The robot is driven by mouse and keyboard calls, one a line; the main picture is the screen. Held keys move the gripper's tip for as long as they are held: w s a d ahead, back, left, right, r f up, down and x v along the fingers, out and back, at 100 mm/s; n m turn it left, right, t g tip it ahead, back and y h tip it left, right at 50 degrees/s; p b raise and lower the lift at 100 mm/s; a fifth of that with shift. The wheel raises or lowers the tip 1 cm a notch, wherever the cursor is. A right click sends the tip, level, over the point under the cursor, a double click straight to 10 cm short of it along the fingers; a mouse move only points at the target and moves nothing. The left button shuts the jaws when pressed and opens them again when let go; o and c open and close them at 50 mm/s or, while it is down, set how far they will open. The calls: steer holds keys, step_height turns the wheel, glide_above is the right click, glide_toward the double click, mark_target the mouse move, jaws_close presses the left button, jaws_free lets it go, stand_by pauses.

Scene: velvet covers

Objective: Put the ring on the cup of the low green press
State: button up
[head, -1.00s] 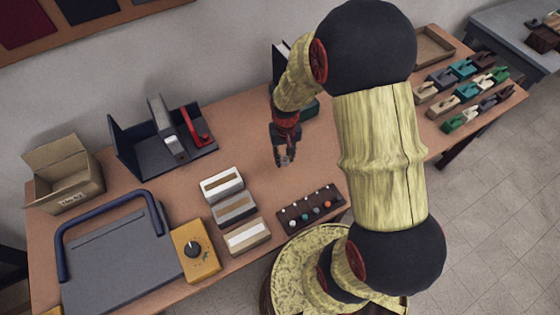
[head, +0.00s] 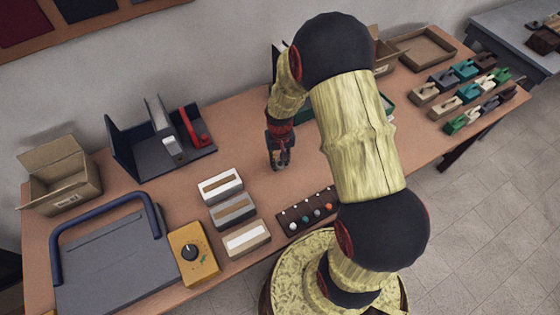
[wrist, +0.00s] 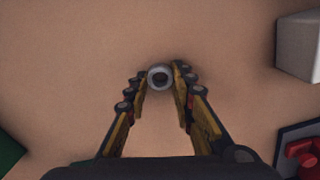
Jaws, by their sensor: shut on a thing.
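My gripper (head: 279,166) is over the bare middle of the table, pointing down. In the wrist view its fingers (wrist: 160,80) are shut on a small grey ring (wrist: 152,70) with a dark hole, held at the fingertips. The ring is too small to make out in the head view. A green edge (head: 388,104) shows past my arm, right of my gripper. A green corner (wrist: 9,153) also shows at the lower left of the wrist view. It may belong to the low green press. My arm hides most of it, and I cannot see its cup.
A dark press with a red lever (head: 196,130) stands left of my gripper. Striped blocks (head: 220,184) and a dark rack of coloured knobs (head: 307,211) lie nearer the front. A tray (head: 425,47) and several small coloured blocks (head: 463,70) are at the right.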

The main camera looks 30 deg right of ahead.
steer(key=shift+f, duration=0.2)
steer(key=o, duration=0.8)
steer(key=shift+o, duration=0.2)
